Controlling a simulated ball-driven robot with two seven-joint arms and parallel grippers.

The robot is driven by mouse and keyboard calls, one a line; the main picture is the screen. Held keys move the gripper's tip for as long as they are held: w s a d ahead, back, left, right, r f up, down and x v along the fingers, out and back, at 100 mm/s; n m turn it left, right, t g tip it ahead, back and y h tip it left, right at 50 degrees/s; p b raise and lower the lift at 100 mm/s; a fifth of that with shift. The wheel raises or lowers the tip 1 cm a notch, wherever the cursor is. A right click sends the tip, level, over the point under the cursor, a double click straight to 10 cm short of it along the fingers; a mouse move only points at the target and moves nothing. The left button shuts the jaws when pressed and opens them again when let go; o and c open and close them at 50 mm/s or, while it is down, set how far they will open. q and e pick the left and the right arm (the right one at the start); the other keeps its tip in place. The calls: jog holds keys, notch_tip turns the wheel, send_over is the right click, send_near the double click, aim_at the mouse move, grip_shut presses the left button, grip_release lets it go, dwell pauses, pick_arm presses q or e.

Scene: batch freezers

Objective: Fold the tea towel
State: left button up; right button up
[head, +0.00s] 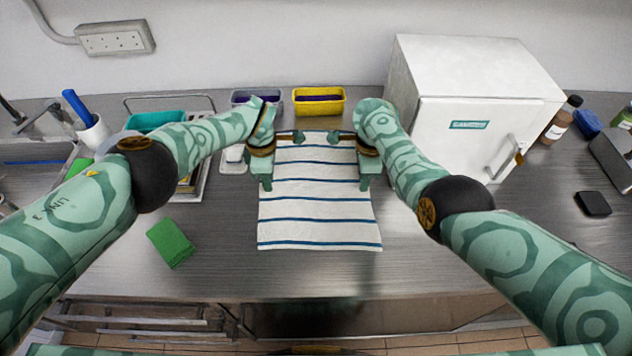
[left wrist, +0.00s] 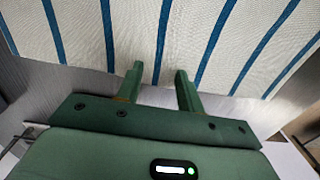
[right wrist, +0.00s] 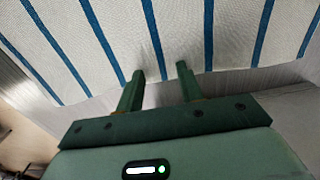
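The white tea towel (head: 318,205) with blue stripes lies spread on the counter, its near edge slightly slanted. My left gripper (head: 264,180) is at its left edge and my right gripper (head: 364,182) at its right edge, both towards the far half. In the left wrist view the left fingers (left wrist: 158,80) are apart, with the towel's edge (left wrist: 155,60) crossing at their tips. In the right wrist view the right fingers (right wrist: 160,80) are also apart at the opposite edge (right wrist: 155,55), with a crease between them. The arms hide parts of the towel's far corners.
A green sponge (head: 170,242) lies left of the towel. A yellow bin (head: 319,101) and a purple-filled bin (head: 256,97) stand behind. A white batch freezer (head: 455,135) stands at the right. The counter in front of the towel (head: 320,275) is clear.

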pick_arm(q)
jog(key=shift+s, duration=0.1)
grip_shut()
pick_arm(e)
grip_shut()
